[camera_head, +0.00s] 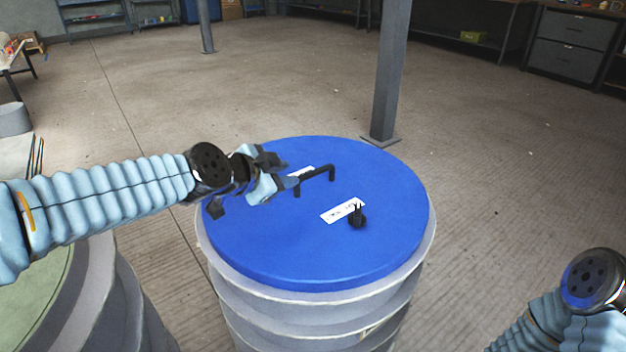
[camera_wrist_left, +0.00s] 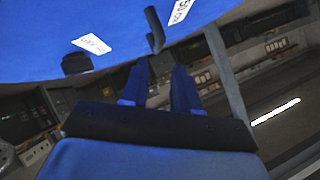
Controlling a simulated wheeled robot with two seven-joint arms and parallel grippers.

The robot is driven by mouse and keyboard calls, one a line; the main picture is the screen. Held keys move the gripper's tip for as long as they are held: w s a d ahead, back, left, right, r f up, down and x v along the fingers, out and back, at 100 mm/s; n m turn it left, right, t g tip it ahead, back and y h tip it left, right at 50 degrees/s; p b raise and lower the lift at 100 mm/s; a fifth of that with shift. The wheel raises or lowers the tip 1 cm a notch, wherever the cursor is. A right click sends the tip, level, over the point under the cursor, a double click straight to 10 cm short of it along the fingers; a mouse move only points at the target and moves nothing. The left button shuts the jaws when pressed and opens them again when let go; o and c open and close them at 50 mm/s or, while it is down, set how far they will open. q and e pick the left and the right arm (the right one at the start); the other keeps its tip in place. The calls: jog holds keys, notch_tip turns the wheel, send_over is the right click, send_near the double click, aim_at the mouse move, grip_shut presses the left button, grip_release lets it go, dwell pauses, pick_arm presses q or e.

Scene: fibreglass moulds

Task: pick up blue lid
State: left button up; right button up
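The blue lid (camera_head: 300,240) lies flat on top of a grey ribbed barrel (camera_head: 320,315) in the head view. A black bar handle (camera_head: 316,172) stands up from the lid, beyond its middle. My left gripper (camera_head: 288,184) is over the lid with its fingertips close to the handle's left end. In the left wrist view, the two fingers (camera_wrist_left: 160,88) are apart, with the black handle (camera_wrist_left: 154,30) just ahead of their gap. The lid (camera_wrist_left: 40,35) fills the top of that view. I cannot tell whether the fingers touch the handle. My right gripper is out of view.
White labels (camera_head: 342,210) and a small black fitting (camera_head: 357,217) are on the lid. A second barrel with a greenish top (camera_head: 40,300) stands at the lower left. A grey post (camera_head: 390,75) rises behind the lid. Open floor (camera_head: 510,180) lies to the right.

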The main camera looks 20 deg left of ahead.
aim_at(312, 172)
pick_arm(q)
jog(key=p+x, duration=0.1)
jog(key=x, duration=0.5)
jog(key=shift+w, duration=0.1)
jog(key=x, duration=0.2)
jog(key=p+x, duration=0.2)
jog(key=x, duration=0.1)
jog(key=shift+w+d, duration=0.3)
jog(key=shift+d, duration=0.15)
grip_shut()
jog(key=shift+r, duration=0.1)
dwell(0.5)
